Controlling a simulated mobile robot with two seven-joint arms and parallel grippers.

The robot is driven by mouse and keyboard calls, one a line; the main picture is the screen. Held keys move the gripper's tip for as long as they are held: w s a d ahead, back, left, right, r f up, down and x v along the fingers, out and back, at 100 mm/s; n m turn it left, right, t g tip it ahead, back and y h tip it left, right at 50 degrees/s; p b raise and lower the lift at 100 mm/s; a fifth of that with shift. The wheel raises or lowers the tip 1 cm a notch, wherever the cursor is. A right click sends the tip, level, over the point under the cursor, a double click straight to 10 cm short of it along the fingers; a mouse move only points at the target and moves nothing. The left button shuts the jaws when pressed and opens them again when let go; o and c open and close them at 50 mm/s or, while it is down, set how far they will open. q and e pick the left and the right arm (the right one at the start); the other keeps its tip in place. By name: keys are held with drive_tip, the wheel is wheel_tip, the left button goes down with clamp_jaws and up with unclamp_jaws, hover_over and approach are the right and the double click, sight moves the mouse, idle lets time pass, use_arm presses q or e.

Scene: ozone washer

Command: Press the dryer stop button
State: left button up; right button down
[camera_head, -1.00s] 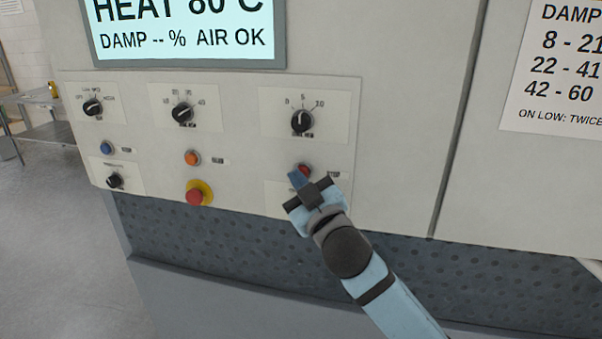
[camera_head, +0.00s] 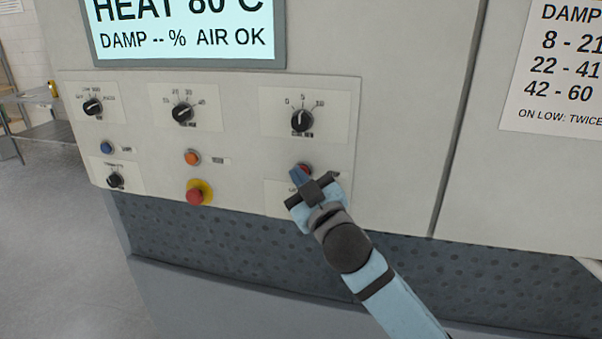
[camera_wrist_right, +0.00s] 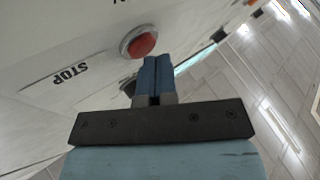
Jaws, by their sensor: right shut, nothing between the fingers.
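The stop button is a small red round button on the lower right of the dryer's control panel. In the head view its red cap (camera_head: 306,168) shows just behind my fingertips. In the right wrist view the red button (camera_wrist_right: 141,45) sits in a grey ring, with the printed word STOP beside it. My right gripper (camera_head: 298,176) is shut and empty. Its blue fingertips (camera_wrist_right: 155,65) are very close to the button's lower edge; I cannot tell whether they touch it. My left gripper is not in view.
A red mushroom button on a yellow collar (camera_head: 195,195), an orange button (camera_head: 192,158), a blue button (camera_head: 106,148) and several black knobs share the panel. A lit display (camera_head: 185,30) is above. A metal shelf (camera_head: 48,132) stands at far left.

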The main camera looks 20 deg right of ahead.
drive_tip(key=shift+w+d, duration=0.1)
drive_tip(key=shift+w, duration=0.1)
drive_tip(key=shift+s, duration=0.1)
idle(0.4)
drive_tip(key=shift+s+a, duration=0.5)
drive_tip(key=shift+s, duration=0.2)
drive_tip(key=s+a, duration=0.1)
drive_tip(key=s, duration=0.1)
drive_tip(key=s+a, duration=0.1)
drive_tip(key=s, duration=0.1)
drive_tip(key=shift+a, duration=0.4)
idle(0.5)
